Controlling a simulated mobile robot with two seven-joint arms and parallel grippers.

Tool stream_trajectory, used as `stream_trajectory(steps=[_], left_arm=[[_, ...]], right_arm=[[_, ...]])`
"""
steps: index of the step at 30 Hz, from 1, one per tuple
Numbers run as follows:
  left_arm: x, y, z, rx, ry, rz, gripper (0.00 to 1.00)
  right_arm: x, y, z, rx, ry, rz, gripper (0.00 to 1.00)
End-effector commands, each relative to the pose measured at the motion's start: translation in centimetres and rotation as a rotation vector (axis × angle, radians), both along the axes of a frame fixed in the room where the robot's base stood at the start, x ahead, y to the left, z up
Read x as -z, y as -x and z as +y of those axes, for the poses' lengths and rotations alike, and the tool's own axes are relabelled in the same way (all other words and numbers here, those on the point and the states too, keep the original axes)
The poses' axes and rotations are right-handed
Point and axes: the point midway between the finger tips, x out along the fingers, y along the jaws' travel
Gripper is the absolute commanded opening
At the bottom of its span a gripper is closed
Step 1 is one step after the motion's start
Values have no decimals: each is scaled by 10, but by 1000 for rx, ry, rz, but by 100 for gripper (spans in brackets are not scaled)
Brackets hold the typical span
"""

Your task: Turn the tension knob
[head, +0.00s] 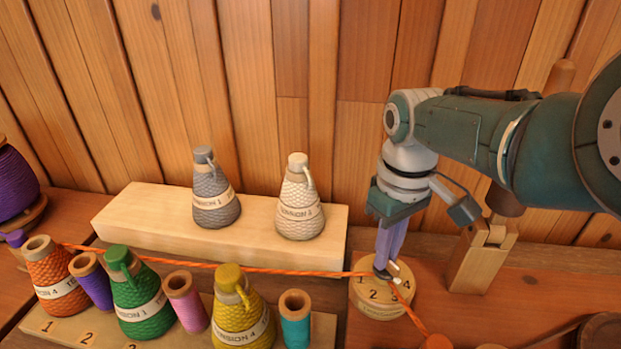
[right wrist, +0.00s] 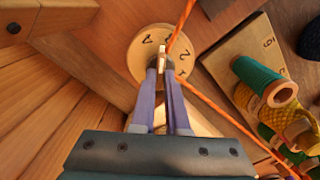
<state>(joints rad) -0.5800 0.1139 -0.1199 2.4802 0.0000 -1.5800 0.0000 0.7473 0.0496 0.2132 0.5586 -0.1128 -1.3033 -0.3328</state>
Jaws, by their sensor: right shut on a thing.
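The tension knob is a round pale wooden dial (head: 381,303) with burned-in numbers, on the bench at the right of the head view. Its face also shows in the right wrist view (right wrist: 141,50), with a small light grip piece at its middle. My right gripper (head: 383,270) reaches down from above, and its purple fingers are shut on the knob's grip piece. The fingertips (right wrist: 162,66) also meet there in the right wrist view and cover part of the dial. An orange thread (head: 270,270) runs across to the knob and bends away past it. My left gripper is not in view.
Cones in orange (head: 57,278), green (head: 138,297) and yellow (head: 243,312) stand on a numbered board at front left, with small spools between. Grey (head: 214,190) and white (head: 299,200) cones stand on a pale block. A wooden post (head: 482,255) stands right of the knob.

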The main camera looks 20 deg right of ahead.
Motion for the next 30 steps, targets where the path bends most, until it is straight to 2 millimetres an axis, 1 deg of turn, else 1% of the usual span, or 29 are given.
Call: stream_trajectory(steps=[9,15,22,30], left_arm=[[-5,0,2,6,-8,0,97],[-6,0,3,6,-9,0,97],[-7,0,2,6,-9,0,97],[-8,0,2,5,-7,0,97]], right_arm=[[-1,0,1,-288,2,0,0],[0,0,1,-433,0,-1,0],[0,0,2,-544,0,-2,0],[0,0,2,-597,0,-2,0]])
